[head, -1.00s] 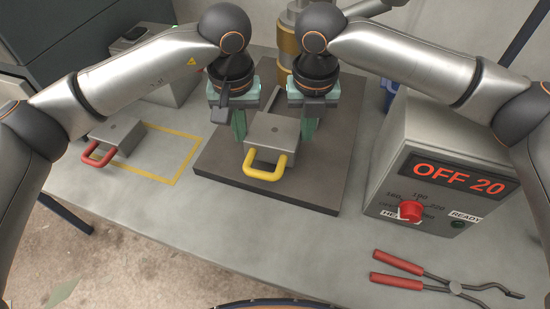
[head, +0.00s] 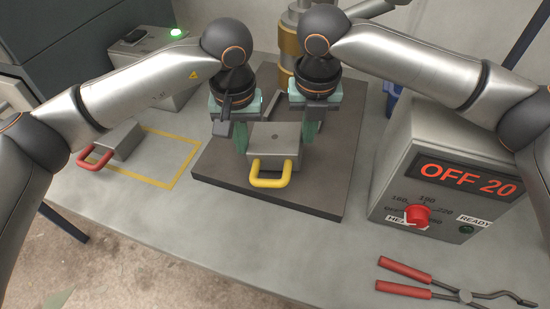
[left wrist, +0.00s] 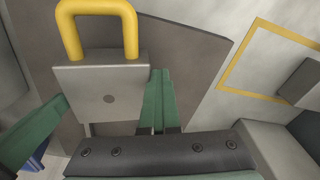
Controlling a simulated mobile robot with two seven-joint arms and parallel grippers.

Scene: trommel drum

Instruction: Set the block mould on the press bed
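A grey block mould with a yellow handle (head: 274,138) sits over the dark square plate (head: 228,181), which looks like the press bed. Whether it rests on the plate or hangs just above it, I cannot tell. My left gripper (head: 241,143) is at its left side and my right gripper (head: 310,142) at its right side, with the block between them. In the left wrist view, the block (left wrist: 105,88) lies beside my left gripper's green fingers (left wrist: 158,102), which are together. A green finger of my right gripper (left wrist: 32,133) shows on the block's other side.
A control box (head: 440,185) reading OFF 20 stands right. Red-handled tongs (head: 405,281) lie front right. A gold column (head: 287,62) stands behind the plate.

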